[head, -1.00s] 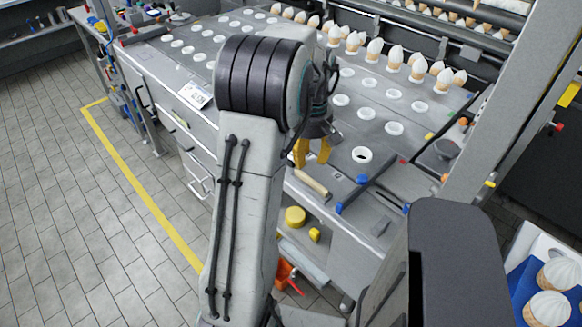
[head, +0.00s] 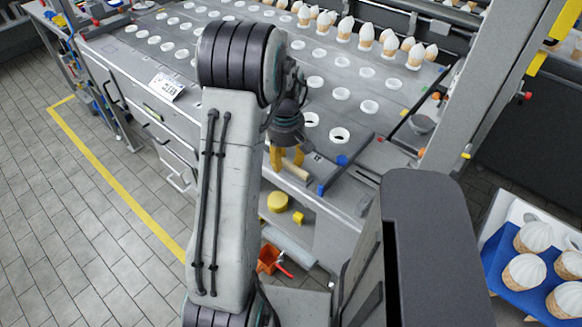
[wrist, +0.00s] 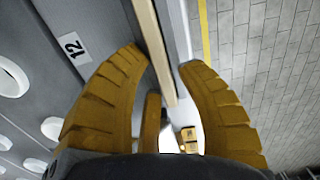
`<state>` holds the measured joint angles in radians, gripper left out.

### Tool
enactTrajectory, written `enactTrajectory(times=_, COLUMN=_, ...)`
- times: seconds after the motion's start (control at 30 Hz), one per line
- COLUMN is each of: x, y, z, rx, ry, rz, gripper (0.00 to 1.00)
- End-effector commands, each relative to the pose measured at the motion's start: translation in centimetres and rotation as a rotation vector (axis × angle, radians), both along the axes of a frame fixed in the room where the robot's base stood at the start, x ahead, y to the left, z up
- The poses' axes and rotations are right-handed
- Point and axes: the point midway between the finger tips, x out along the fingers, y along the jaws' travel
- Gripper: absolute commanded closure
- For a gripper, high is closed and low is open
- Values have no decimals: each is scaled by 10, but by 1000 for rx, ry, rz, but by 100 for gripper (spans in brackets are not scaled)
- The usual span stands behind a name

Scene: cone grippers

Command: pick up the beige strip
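The beige strip (head: 295,171) lies along the front edge of the grey worktop (head: 345,187) in the head view. It shows in the wrist view as a long thin bar (wrist: 152,42) running down between my fingers. My gripper (head: 286,158) has yellow fingers and is right at the strip, covering part of it in the head view. In the wrist view my gripper (wrist: 164,60) is open, with a finger on each side of the strip and gaps between. I cannot tell how far above the strip the fingertips are.
Rows of white ring holders (head: 340,135) cover the worktop, with cone-shaped pieces (head: 388,42) at the back. A blue knob (head: 342,160) sits right of the strip. Yellow parts (head: 277,202) lie below the edge. A blue tray (head: 505,275) with cones is at right.

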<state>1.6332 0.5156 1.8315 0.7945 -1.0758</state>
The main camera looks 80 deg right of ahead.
Motion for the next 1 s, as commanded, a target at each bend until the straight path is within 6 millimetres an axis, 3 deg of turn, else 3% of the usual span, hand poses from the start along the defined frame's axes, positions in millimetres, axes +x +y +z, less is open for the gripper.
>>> enactTrajectory(times=0.23, x=0, y=0, z=-1, rx=0, ry=0, rz=0, gripper=64)
enactTrajectory(times=0.63, x=0, y=0, z=0, rx=0, ry=0, rz=0, gripper=100)
enactTrajectory(times=1.0, x=0, y=0, z=-1, rx=0, ry=0, rz=0, gripper=100)
